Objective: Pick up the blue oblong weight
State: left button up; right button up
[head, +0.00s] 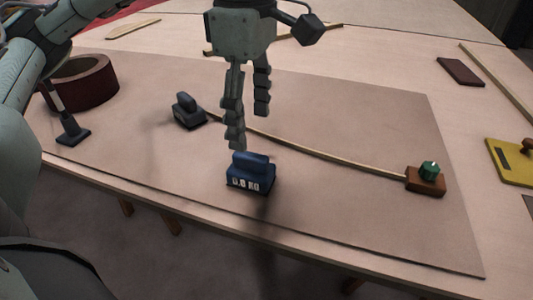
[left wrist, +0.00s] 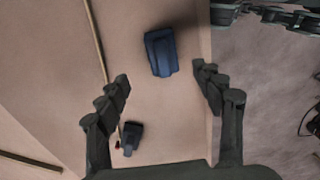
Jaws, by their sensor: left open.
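The blue oblong weight (head: 251,173) has white lettering on its front and stands on the brown board near the table's front edge. It also shows in the left wrist view (left wrist: 160,52), ahead of and between the fingertips. My left gripper (head: 249,130) hangs just above and behind the weight in the head view, fingers pointing down. Its two fingers (left wrist: 163,78) are apart with nothing between them. A gap to the weight seems to show, but whether a fingertip touches it is hard to tell. My right gripper is not in view.
A dark grey weight (head: 188,112) stands left of the blue one. A thin wooden batten (head: 315,150) curves right to a brown block with a green knob (head: 428,178). A dark red tape roll (head: 84,82) stands at left. The board (head: 350,235) is clear at front right.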

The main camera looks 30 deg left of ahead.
aim_at(251, 154)
pick_arm(q)
jog(key=f, duration=0.7)
jog(key=shift+s+f, duration=0.1)
jog(key=shift+s, duration=0.1)
grip_shut()
